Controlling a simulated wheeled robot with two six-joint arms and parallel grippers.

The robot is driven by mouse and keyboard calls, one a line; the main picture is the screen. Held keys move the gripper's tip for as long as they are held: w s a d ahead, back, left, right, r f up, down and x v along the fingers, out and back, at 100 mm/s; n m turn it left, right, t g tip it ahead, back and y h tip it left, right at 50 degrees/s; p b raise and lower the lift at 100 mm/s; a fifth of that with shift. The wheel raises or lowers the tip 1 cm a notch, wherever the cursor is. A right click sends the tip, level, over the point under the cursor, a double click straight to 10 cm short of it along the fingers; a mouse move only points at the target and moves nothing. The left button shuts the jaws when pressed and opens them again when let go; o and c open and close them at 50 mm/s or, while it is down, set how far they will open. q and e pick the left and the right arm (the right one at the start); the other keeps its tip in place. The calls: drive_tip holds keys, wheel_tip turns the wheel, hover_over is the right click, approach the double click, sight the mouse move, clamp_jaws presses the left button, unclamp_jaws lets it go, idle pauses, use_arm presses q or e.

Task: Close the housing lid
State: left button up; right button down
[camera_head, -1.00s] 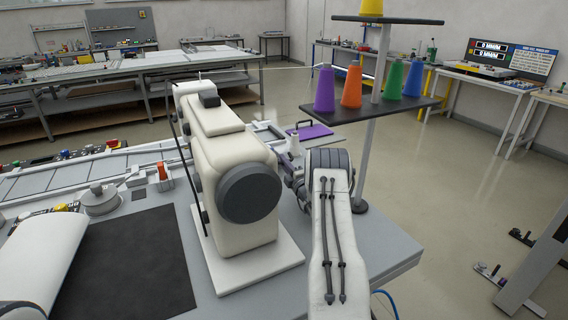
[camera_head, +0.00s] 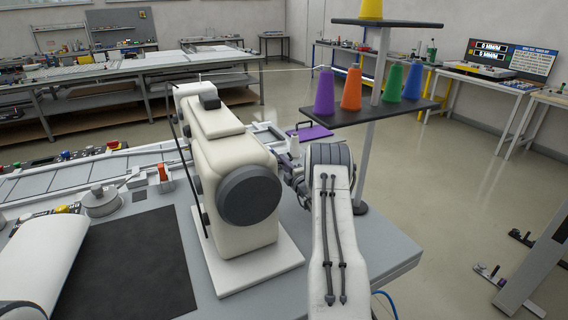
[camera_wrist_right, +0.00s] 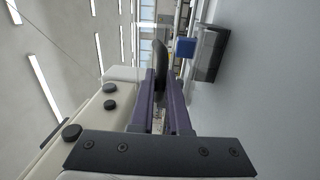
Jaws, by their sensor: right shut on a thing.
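The white sewing machine (camera_head: 225,165), with its large dark handwheel (camera_head: 249,195), stands upright on a pale base plate (camera_head: 262,262). My right gripper (camera_wrist_right: 160,78) is beside it, mostly hidden behind my wrist in the head view. In the right wrist view its purple fingers are shut on a dark rounded piece (camera_wrist_right: 160,60) at their tips. I cannot tell whether this piece belongs to the housing lid. The lid cannot be clearly made out in either view. The machine's body with several dark knobs (camera_wrist_right: 72,132) lies left of the fingers there. My left gripper is not in view.
A thread stand (camera_head: 385,110) with several coloured cones rises at the right of my wrist. A black mat (camera_head: 135,265) lies left of the machine. Open floor (camera_head: 450,190) is at the right.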

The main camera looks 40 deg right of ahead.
sight(279, 148)
drive_tip(key=shift+w+d+r+g+p, duration=0.1)
drive_tip(key=shift+w+r+g+p, duration=0.1)
drive_tip(key=shift+w+r+g, duration=0.3)
drive_tip(key=shift+w+d+r+g+p, duration=0.1)
drive_tip(key=shift+w+r+g+p, duration=0.1)
drive_tip(key=shift+r+g, duration=0.45)
drive_tip(key=shift+w+r, duration=0.1)
drive_tip(key=shift+w, duration=0.1)
drive_tip(key=shift+w+d+r+b, duration=0.2)
drive_tip(key=shift+w+r+b, duration=0.5)
drive_tip(key=shift+b, duration=0.35)
drive_tip(key=shift+w+d+r+b, duration=0.2)
drive_tip(key=shift+w+r+b, duration=0.3)
drive_tip(key=shift+w, duration=0.2)
drive_tip(key=c, duration=1.2)
unclamp_jaws()
drive_tip(key=shift+o, duration=0.2)
